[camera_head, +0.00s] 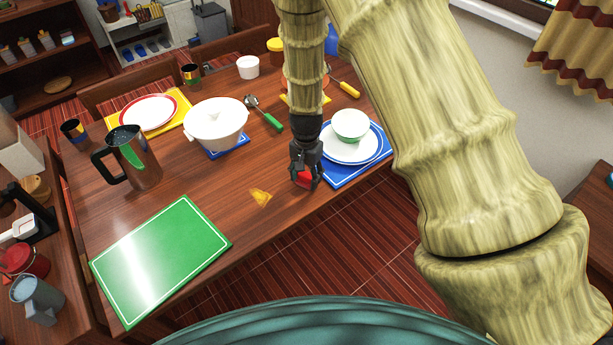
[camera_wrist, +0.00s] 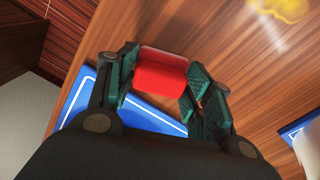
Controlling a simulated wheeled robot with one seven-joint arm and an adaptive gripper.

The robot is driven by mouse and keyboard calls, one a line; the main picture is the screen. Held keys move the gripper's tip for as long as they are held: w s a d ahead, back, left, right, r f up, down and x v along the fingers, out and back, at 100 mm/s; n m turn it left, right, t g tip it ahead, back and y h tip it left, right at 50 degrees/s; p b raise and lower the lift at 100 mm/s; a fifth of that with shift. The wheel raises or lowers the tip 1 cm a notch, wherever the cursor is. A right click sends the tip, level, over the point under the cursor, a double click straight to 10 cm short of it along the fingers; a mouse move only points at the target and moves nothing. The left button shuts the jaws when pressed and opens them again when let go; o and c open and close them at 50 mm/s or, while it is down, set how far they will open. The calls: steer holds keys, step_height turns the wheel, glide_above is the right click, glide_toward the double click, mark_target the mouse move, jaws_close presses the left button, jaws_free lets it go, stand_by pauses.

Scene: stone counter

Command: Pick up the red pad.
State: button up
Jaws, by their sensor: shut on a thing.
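The red pad (camera_wrist: 161,72) is a small red block with rounded edges. In the wrist view it sits between the two green-padded fingers of my gripper (camera_wrist: 160,85), which are shut on it. In the head view my gripper (camera_head: 305,180) points down near the table's front edge, left of the blue placemat. The red pad (camera_head: 304,179) shows there between the dark fingers, partly hidden by them. I cannot tell whether the pad touches the wooden table or is just above it.
A blue placemat (camera_head: 345,178) with a plate and bowl (camera_head: 351,124) lies close right of my gripper. A yellow patch (camera_head: 260,197) and a green board (camera_head: 163,258) lie to the left. A white pot (camera_head: 215,123) and a steel pitcher (camera_head: 134,158) stand farther left. Bare wood surrounds the yellow patch.

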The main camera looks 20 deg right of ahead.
mark_target(306, 174)
steer(key=shift+r, duration=0.6)
steer(key=shift+r+b, duration=0.5)
steer(key=shift+r, duration=0.4)
steer(key=s+a+r+b, duration=0.1)
steer(key=s+a, duration=0.1)
steer(key=s, duration=0.5)
steer(key=s+a+b, duration=0.1)
steer(key=s+b, duration=0.1)
steer(key=s, duration=0.6)
steer(key=shift+s+a+r, duration=0.3)
steer(key=shift+a+r, duration=0.05)
steer(key=shift+r, duration=0.05)
